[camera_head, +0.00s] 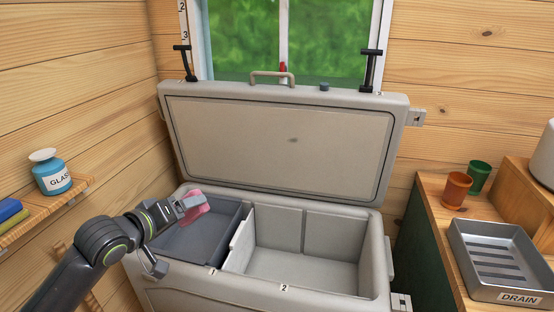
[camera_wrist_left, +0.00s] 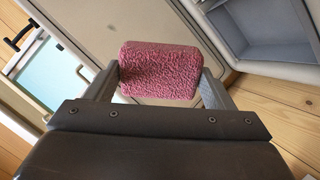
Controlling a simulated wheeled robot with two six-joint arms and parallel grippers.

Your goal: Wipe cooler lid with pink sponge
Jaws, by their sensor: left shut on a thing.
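The cooler (camera_head: 262,299) stands open below the window, with its grey lid (camera_head: 240,140) raised. The lid's inner panel faces me and has a small dark smudge (camera_head: 293,140) near its middle. My left gripper (camera_head: 190,205) is shut on the pink sponge (camera_head: 199,215), above the left part of the cooler. In the left wrist view the sponge (camera_wrist_left: 160,70) sits between both fingers, and part of the lid shows behind it. The sponge appears apart from the lid. My right gripper is not in view.
A dark grey tray (camera_head: 186,240) fills the cooler's left compartment; the right compartment (camera_head: 300,265) is empty. A left shelf (camera_head: 40,205) holds a glass-cleaner bottle (camera_head: 50,172) and a blue-yellow sponge (camera_head: 11,211). Right are orange (camera_head: 456,190) and green (camera_head: 478,176) cups and a drain tray (camera_head: 500,260).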

